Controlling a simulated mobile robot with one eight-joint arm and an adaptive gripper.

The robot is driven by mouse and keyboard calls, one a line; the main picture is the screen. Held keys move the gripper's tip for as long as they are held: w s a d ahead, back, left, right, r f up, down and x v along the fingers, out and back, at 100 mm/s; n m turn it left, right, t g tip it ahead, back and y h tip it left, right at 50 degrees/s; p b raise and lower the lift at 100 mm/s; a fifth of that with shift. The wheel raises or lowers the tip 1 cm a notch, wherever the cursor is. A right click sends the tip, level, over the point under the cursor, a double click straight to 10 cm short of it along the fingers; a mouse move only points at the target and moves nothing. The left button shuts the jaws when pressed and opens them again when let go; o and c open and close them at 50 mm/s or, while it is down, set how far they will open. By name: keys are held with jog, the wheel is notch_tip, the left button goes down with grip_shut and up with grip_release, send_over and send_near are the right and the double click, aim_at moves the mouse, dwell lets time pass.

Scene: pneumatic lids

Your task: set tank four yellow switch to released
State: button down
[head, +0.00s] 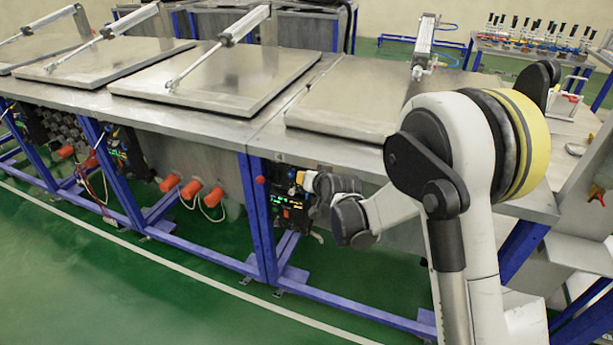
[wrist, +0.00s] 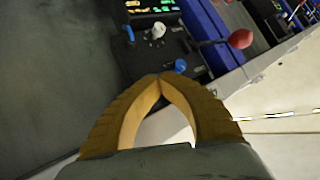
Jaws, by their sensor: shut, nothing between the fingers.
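My gripper (wrist: 160,80) has yellow-orange fingers that meet at the tips with nothing between them. In the wrist view it is in front of a dark control panel (wrist: 150,45). The panel carries a white knob (wrist: 158,30), a blue knob (wrist: 180,66) just beyond the fingertips, and another blue part (wrist: 129,34) to the left. I cannot make out a yellow switch on the panel; the fingers may cover it. In the head view my gripper (head: 301,178) is at the panel (head: 290,212) under the tank's front edge, its yellow fingers small there.
A red ball-ended lever (wrist: 240,39) sticks out right of the panel; its red ball shows in the head view (head: 260,180). Blue frame legs (head: 257,220) stand beside the panel. Steel tank lids (head: 220,75) lie above. Orange-capped pipes (head: 190,190) are left. Green floor in front is clear.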

jog(key=shift+w, duration=0.1)
jog(key=c, duration=1.5)
grip_release()
jog(key=v, duration=1.2)
jog(key=s+d+r+g+h, duration=0.2)
jog(key=s+d+r, duration=0.5)
jog(key=s+d, duration=0.55)
jog(key=s, duration=0.5)
jog(key=s+d+g+h, duration=0.1)
jog(key=s+d, duration=0.1)
jog(key=s, duration=0.3)
jog(key=s+d+g+h, duration=0.1)
jog(key=s+d, duration=0.1)
jog(key=s, duration=0.4)
jog(key=shift+s+d+f, duration=0.25)
jog(key=shift+s+f, duration=0.05)
jog(key=shift+s, duration=0.05)
